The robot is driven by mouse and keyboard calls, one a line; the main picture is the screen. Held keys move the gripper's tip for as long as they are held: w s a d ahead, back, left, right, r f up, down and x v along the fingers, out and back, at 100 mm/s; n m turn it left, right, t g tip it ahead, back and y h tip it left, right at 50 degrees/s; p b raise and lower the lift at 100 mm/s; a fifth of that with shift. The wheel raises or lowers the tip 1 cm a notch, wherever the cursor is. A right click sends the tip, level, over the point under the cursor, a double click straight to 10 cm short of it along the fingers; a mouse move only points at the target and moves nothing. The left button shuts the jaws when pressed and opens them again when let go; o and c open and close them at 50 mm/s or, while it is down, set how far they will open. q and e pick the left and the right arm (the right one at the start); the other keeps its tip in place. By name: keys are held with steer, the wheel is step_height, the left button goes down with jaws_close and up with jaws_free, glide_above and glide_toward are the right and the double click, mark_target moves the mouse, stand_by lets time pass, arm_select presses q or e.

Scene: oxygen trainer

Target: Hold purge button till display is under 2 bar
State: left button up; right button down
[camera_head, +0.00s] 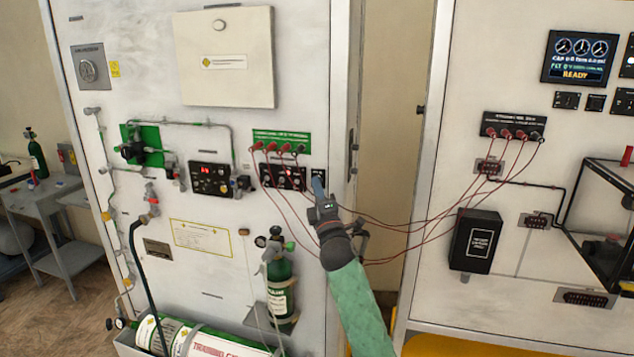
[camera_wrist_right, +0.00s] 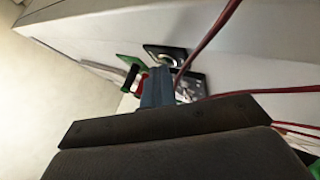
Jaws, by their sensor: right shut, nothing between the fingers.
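My right gripper (camera_head: 318,184) is shut and empty, raised at the right part of the left white panel. Its blue-grey fingers also show in the right wrist view (camera_wrist_right: 157,86). They point at a small black plate (camera_head: 318,171) that they partly cover. In the wrist view this plate carries a round metal button (camera_wrist_right: 166,57), probably the purge button; its label is not readable. I cannot tell whether the fingertips touch it. A black control box (camera_head: 210,180) to the left has a small red-digit display (camera_head: 205,170), too small to read. My left gripper is out of view.
Red cables (camera_head: 400,224) hang from the green-topped socket panel (camera_head: 282,140) to the right-hand panel and pass close to my right wrist. A green gas cylinder (camera_head: 281,285) stands below left of my arm. A grey table (camera_head: 50,215) is far left.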

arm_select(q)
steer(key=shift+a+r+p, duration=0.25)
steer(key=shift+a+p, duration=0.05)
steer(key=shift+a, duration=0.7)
arm_select(e)
steer(key=s+a, duration=0.2)
steer(key=s, duration=0.4)
steer(key=shift+s, duration=0.15)
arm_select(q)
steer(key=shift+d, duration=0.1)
